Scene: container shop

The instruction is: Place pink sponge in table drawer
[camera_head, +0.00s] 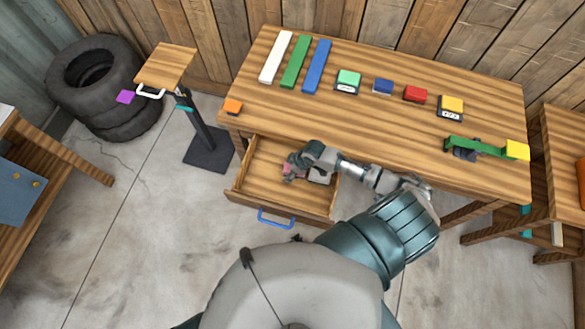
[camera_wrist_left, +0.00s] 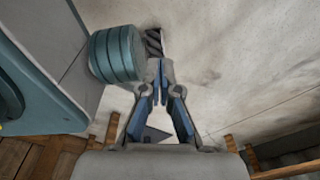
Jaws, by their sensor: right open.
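The table drawer (camera_head: 257,198) is pulled open at the left front of the wooden table in the head view. My right gripper (camera_head: 290,170) is open inside the drawer's outline. A small pink patch, seemingly the pink sponge (camera_head: 287,168), shows at its fingertips and is mostly hidden by them. I cannot tell whether it rests on the drawer floor. My left gripper (camera_wrist_left: 159,85) shows in the left wrist view with its fingertips together and nothing visible between them. It is out of the head view.
Several coloured blocks and strips lie on the tabletop (camera_head: 400,130). Bare floor lies left of the drawer.

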